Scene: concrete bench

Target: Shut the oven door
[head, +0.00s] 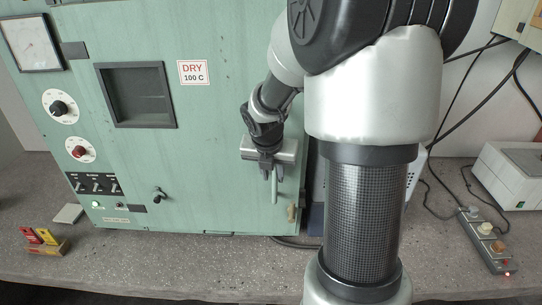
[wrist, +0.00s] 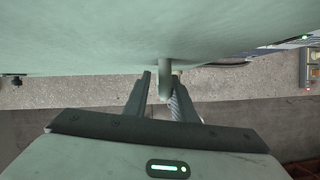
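The oven is a large green cabinet with a dark window (head: 137,94) and a "DRY 100 C" label in its front. Its door (head: 215,150) looks about level with the rest of the front; I cannot tell whether a narrow gap is left. A pale green upright handle (head: 274,186) is near the door's right edge. My gripper (head: 270,174) is at the handle's upper part, in front of the door. In the wrist view the fingers (wrist: 161,76) stand apart, with the handle (wrist: 164,68) between or just beyond their tips. Contact is not clear.
Dials, switches and a small knob (head: 158,196) are on the oven's left side. A power strip (head: 487,240) and a white device (head: 512,175) are at the right, with cables. The bench front is mostly clear.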

